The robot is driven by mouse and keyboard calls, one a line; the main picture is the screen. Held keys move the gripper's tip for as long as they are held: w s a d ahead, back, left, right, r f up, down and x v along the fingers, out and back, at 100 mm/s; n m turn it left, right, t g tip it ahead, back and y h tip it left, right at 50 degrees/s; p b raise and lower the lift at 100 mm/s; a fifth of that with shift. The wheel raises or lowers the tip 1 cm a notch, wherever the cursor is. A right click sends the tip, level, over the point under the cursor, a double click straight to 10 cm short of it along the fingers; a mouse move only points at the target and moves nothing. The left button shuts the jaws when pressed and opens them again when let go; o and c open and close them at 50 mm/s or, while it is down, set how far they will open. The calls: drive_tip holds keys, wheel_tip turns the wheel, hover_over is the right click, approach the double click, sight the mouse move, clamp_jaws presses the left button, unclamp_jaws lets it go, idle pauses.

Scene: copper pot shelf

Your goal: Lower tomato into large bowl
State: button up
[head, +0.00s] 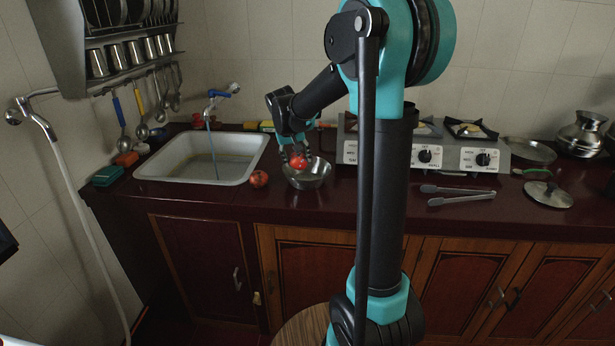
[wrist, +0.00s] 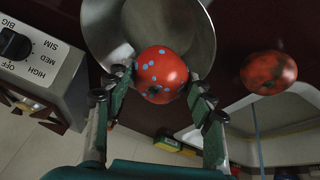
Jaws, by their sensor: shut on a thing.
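A red tomato with light blue spots (wrist: 160,72) is held between the two fingers of my gripper (wrist: 163,90) in the wrist view. In the head view the tomato (head: 299,161) shows at my gripper (head: 296,158), over the large metal bowl (head: 312,180). The bowl (wrist: 110,30) lies behind the tomato in the wrist view, with its inside visible and empty apart from shadow. I cannot tell whether the tomato touches the bowl. The bowl stands on the dark red counter.
A second reddish fruit (head: 259,179) lies on the counter between the bowl and the sink (head: 200,160). A gas stove (head: 430,150) stands to the right. Metal tongs (head: 458,194) and a pot lid (head: 548,194) lie on the counter further right.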

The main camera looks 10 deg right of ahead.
drive_tip(key=shift+f, duration=0.15)
idle(0.6)
drive_tip(key=o, duration=1.3)
drive_tip(key=v, duration=1.1)
drive_tip(key=shift+y, duration=0.7)
drive_tip(key=s+d+f, duration=0.1)
drive_tip(key=s+f, duration=0.2)
drive_tip(key=s, duration=0.1)
drive_tip(key=s+d+f, duration=0.2)
drive_tip(key=s+f, duration=0.2)
drive_tip(key=s+d+f, duration=0.1)
drive_tip(key=s+f, duration=0.3)
drive_tip(key=shift+s+d, duration=0.35)
drive_tip(key=shift+n+y, duration=0.5)
drive_tip(key=shift+y, duration=0.1)
drive_tip(key=s+f, duration=0.3)
drive_tip(key=s, duration=0.1)
drive_tip(key=s+d+f, duration=0.1)
drive_tip(key=s+f, duration=0.3)
drive_tip(key=s, duration=0.1)
drive_tip(key=s+f, duration=0.4)
drive_tip(key=s, duration=0.1)
drive_tip(key=shift+s+d, duration=0.15)
drive_tip(key=shift+s, duration=0.1)
